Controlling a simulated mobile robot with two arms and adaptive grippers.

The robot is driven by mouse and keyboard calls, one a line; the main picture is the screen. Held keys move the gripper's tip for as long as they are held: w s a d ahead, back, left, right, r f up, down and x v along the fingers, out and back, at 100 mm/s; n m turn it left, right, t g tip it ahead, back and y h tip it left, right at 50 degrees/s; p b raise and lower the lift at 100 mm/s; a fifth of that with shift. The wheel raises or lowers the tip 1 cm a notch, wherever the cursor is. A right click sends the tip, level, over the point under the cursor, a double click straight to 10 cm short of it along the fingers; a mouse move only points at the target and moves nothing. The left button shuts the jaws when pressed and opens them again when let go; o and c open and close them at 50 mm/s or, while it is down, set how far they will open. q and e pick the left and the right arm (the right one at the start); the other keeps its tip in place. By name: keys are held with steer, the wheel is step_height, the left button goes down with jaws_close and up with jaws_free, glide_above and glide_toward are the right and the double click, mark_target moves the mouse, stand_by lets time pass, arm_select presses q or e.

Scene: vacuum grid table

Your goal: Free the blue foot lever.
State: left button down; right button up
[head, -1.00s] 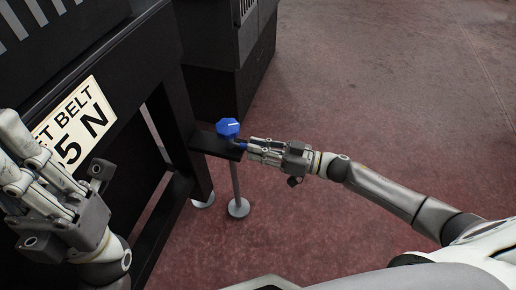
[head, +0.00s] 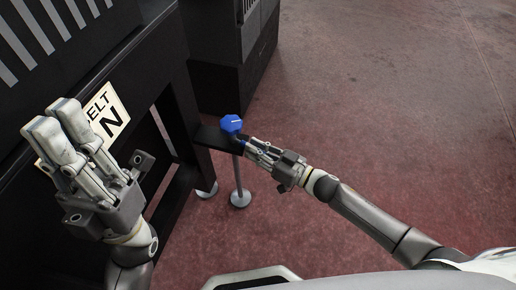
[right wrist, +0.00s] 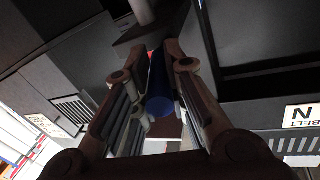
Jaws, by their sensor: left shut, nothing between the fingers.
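A blue faceted knob (head: 232,124) with a white mark stands on the end of a dark bracket beside the black machine. A smaller blue part below it shows at the tips of my right gripper (head: 248,149). In the right wrist view a blue cylinder (right wrist: 160,90) lies between the two fingers of my right gripper (right wrist: 157,62). A gap shows beside it, so the fingers look open around it; contact is hard to judge. My left gripper (head: 57,119) is shut and empty, raised in front of the black machine at the left. I cannot tell which blue part is the foot lever.
The black machine (head: 170,60) fills the left, with a cream sign (head: 108,112) partly hidden by my left gripper. A grey post (head: 238,182) with a round foot stands under the bracket. A dark cabinet (head: 225,75) is behind. The reddish floor (head: 390,110) at right is clear.

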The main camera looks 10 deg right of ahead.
steer(key=o, duration=0.5)
steer(key=shift+r, duration=0.1)
steer(key=shift+s+d, duration=0.1)
steer(key=shift+d, duration=0.05)
steer(key=v, duration=1.1)
steer(key=shift+s+d, duration=0.3)
steer(key=shift+c, duration=0.5)
